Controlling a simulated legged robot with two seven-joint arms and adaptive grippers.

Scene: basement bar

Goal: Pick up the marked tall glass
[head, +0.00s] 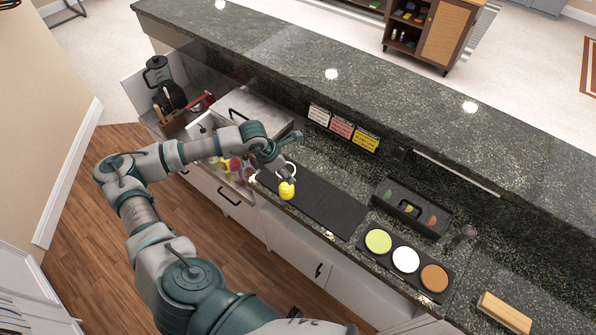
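My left gripper (287,178) is at the front edge of the bar counter, over the left end of a black mat (325,203). A small ridged yellow object (287,190) shows right at its fingertips, with a white ring-like shape (286,168) just above. I cannot tell whether the fingers touch or hold the yellow object, or whether they are open. I cannot make out a clearly marked tall glass. My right gripper is not in view.
An open drawer (232,183) with colourful items lies left of the gripper, partly behind my arm. A black caddy (411,208) and a tray with green, white and brown discs (406,260) stand right. A wooden block (504,313) lies far right. The raised bar ledge (330,90) runs behind.

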